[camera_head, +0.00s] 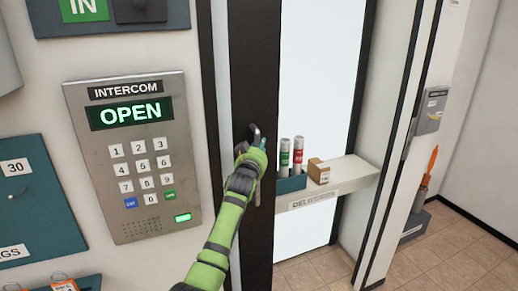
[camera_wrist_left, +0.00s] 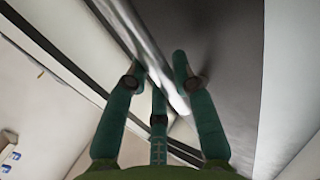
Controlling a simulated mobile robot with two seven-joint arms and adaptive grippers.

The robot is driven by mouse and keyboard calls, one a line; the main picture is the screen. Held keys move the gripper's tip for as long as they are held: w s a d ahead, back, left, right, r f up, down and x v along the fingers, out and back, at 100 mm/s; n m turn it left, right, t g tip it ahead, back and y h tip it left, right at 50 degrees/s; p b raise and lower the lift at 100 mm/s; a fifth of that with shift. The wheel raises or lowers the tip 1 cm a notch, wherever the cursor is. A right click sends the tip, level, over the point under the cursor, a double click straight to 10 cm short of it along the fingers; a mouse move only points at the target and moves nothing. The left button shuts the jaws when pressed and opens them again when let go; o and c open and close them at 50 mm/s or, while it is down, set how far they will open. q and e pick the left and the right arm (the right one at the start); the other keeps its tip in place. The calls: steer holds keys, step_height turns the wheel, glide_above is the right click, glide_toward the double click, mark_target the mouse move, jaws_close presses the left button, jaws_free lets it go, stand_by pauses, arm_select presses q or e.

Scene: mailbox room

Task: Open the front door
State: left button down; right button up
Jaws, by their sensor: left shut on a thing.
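The front door has a dark stile (camera_head: 256,60) beside a pale glass pane (camera_head: 318,80) in the head view. A metal door handle (camera_head: 254,131) is on the stile, and its bar also shows in the left wrist view (camera_wrist_left: 143,45). My left gripper (camera_head: 250,155), on a green arm, is at the handle. In the left wrist view its teal fingers (camera_wrist_left: 158,85) are shut around the bar. The gripper hides part of the handle. I cannot tell whether the door stands ajar. My right gripper is not in view.
An intercom panel (camera_head: 137,220) reading OPEN is on the wall left of the door. A delivery shelf (camera_head: 345,172) with a small box (camera_head: 318,172) and two tubes in a teal holder sits to the right. Tiled floor (camera_head: 455,255) is clear at lower right.

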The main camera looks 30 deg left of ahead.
arm_select(q)
steer(key=c, duration=1)
jaws_free()
steer(key=shift+a+r, duration=0.1)
steer(key=v, duration=1.2)
